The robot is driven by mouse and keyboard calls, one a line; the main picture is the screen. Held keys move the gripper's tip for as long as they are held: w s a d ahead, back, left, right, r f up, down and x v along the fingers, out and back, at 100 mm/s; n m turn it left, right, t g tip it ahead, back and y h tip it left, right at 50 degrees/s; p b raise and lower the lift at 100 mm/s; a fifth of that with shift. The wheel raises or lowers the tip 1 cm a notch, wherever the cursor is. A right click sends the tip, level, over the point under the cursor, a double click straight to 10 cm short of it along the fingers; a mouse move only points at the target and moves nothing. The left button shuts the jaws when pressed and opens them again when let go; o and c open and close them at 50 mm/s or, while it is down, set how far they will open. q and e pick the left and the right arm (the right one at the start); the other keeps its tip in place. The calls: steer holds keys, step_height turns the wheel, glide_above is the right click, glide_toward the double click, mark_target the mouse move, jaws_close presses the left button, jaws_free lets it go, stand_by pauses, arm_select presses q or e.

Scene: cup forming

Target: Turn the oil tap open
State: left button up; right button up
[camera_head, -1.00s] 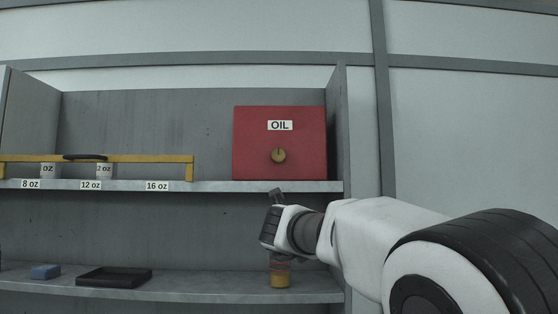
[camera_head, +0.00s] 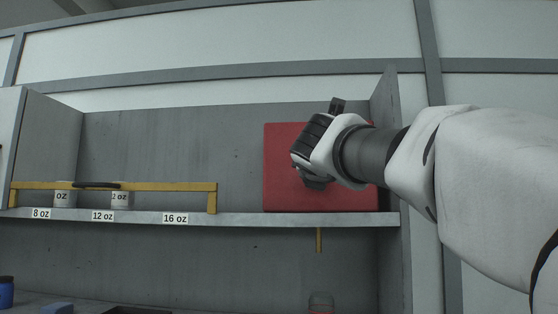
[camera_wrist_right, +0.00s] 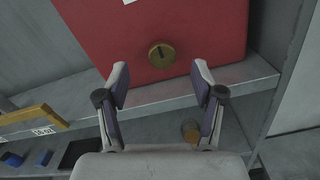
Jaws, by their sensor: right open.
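The red oil box (camera_head: 283,180) stands on the upper shelf at the right, and my right wrist hides much of its front in the head view. The round brass tap knob (camera_wrist_right: 161,54) is on the box's front in the right wrist view, with a dark mark across its face. My right gripper (camera_wrist_right: 160,72) is open and empty. Its two fingers point towards the knob, which shows between and just beyond the fingertips, apart from both. My left gripper is not in view.
A yellow rail (camera_head: 150,187) with cups behind it runs along the upper shelf (camera_head: 250,219) at the left. A thin brass spout (camera_head: 319,240) hangs below the shelf. A cup-like container (camera_head: 321,302) stands below it. The cabinet's right side wall (camera_head: 386,100) is close to the arm.

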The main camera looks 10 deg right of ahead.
steer(key=p+x, duration=0.1)
steer(key=x, duration=0.1)
steer(key=p+x, duration=0.1)
steer(key=x, duration=0.1)
steer(key=f+p+x, duration=0.1)
steer(key=x, duration=0.2)
steer(key=shift+f, duration=0.1)
steer(key=shift+w, duration=0.45)
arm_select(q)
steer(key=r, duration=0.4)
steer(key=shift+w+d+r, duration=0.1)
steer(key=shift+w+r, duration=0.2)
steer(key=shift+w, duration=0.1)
arm_select(e)
steer(key=shift+s, duration=0.1)
steer(key=c, duration=1.1)
